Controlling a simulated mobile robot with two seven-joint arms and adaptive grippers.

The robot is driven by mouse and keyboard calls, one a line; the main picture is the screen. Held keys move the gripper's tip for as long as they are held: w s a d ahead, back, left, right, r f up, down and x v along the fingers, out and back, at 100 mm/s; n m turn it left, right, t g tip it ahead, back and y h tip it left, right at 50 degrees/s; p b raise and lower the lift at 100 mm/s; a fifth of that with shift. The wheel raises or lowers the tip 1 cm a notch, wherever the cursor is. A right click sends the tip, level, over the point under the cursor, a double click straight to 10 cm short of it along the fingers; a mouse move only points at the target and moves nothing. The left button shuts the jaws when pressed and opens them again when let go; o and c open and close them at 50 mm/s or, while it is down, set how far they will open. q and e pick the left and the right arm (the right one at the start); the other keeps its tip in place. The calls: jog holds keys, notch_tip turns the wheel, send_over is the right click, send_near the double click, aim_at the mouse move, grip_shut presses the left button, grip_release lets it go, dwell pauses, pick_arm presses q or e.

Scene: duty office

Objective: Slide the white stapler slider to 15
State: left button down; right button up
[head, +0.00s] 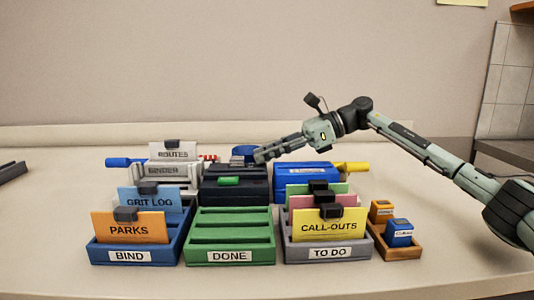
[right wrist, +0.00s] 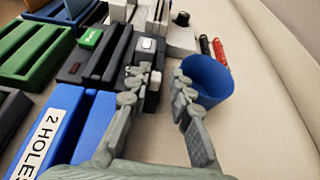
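My right gripper (head: 268,153) reaches in from the right, above the back of the dark device (head: 235,190) in the middle of the row. In the right wrist view its two fingers (right wrist: 162,82) are apart with nothing between them. The left finger is close to the dark device (right wrist: 105,55), beside a small white piece (right wrist: 148,44) and a small pinkish piece (right wrist: 156,78); I cannot tell whether it touches. I cannot tell which piece is the stapler slider, and no number 15 is readable. My left gripper is not clearly in view.
A blue cup (right wrist: 208,80) stands right of the fingers. A blue hole punch (right wrist: 62,125) stands left of them, and a white device (head: 165,172) stands left of the dark one. Blue, green (head: 230,256) and grey trays fill the front. Bare table lies behind the cup.

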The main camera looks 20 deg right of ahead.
jog(key=shift+d, duration=0.1)
jog(key=v, duration=1.2)
